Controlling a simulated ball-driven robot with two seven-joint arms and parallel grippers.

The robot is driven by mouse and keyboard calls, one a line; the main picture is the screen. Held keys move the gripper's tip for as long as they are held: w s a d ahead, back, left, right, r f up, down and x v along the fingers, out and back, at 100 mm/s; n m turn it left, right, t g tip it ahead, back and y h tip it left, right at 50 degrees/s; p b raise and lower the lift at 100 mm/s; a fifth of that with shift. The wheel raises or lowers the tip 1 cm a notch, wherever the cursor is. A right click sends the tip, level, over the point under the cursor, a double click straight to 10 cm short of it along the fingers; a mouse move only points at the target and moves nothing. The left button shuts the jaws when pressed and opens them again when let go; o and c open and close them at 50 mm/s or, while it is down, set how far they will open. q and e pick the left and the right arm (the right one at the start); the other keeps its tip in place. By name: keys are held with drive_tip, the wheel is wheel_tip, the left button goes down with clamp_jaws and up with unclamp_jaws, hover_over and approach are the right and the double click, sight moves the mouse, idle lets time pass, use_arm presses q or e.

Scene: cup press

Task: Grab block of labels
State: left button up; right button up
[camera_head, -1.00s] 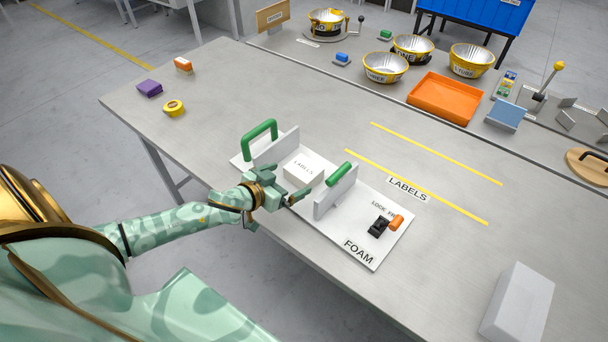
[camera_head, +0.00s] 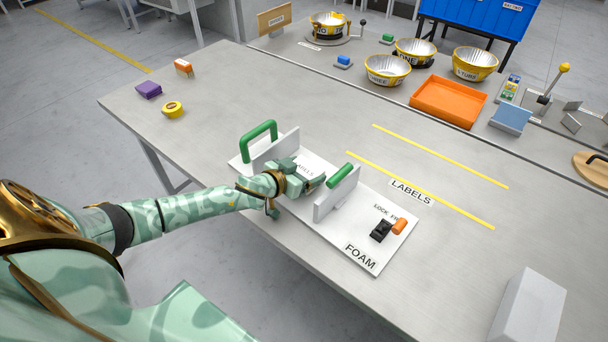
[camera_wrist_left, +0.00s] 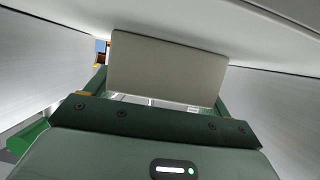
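The white block of labels (camera_head: 309,163) sits on the white foam fixture board between two upright white plates. My left gripper (camera_head: 312,183) is over the block and hides part of it in the head view. In the left wrist view the block (camera_wrist_left: 167,70) shows as a pale box between the two green fingers (camera_wrist_left: 160,98). The fingers are apart, one on each side of the block; I cannot tell if they touch it. My right gripper is not in view.
The upright plates (camera_head: 277,146) (camera_head: 337,195) with green handles stand close on both sides of my gripper. A black and orange lock (camera_head: 383,231) is on the board. A white box (camera_head: 527,307) stands at the lower right.

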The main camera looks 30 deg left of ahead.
use_arm(q)
drive_tip(key=c, duration=0.3)
drive_tip(key=shift+c, duration=0.2)
drive_tip(key=shift+r, duration=0.1)
